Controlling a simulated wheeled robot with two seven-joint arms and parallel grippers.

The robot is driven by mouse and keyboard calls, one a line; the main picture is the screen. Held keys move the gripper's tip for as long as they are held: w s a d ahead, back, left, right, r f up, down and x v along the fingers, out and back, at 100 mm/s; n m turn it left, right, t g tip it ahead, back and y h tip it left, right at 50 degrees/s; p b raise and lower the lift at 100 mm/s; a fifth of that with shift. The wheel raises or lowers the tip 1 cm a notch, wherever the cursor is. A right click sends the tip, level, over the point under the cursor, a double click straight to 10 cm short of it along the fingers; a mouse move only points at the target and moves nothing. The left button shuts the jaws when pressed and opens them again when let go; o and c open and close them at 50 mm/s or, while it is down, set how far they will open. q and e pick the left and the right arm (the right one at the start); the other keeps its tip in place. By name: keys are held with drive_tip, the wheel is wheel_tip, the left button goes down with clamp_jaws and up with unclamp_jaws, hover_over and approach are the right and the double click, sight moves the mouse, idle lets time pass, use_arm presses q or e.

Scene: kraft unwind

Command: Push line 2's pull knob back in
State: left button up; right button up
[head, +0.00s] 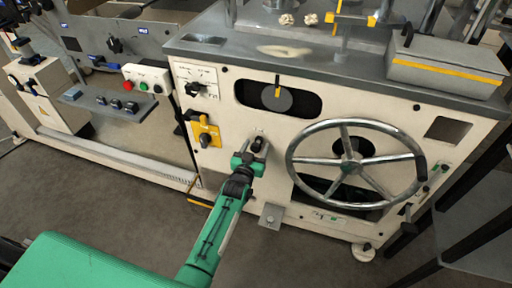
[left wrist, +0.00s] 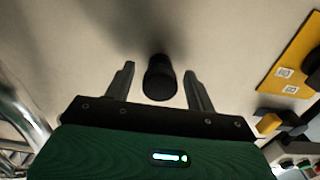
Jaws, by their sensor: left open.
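The pull knob (left wrist: 160,80) is a black cylinder standing out from the cream panel in the left wrist view. My left gripper (left wrist: 160,70) is open, with one finger on each side of the knob and a visible gap on both sides. In the head view my left gripper (head: 257,146) is up at the cream machine front, left of the big handwheel. The knob is mostly hidden there by the gripper. How far the knob stands out is hard to tell. My right gripper is not in view.
The spoked handwheel (head: 352,168) is right of my left gripper. A yellow plate with a black knob (head: 205,137) is to its left, and an oval slot (head: 300,101) is above. A small grey pedal (head: 271,216) sticks out below. The floor in front is clear.

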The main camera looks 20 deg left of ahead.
use_arm(q)
drive_tip(key=s+p, duration=0.1)
drive_tip(key=s, duration=1.2)
drive_tip(key=shift+s+a, duration=0.2)
drive_tip(key=shift+s, duration=0.05)
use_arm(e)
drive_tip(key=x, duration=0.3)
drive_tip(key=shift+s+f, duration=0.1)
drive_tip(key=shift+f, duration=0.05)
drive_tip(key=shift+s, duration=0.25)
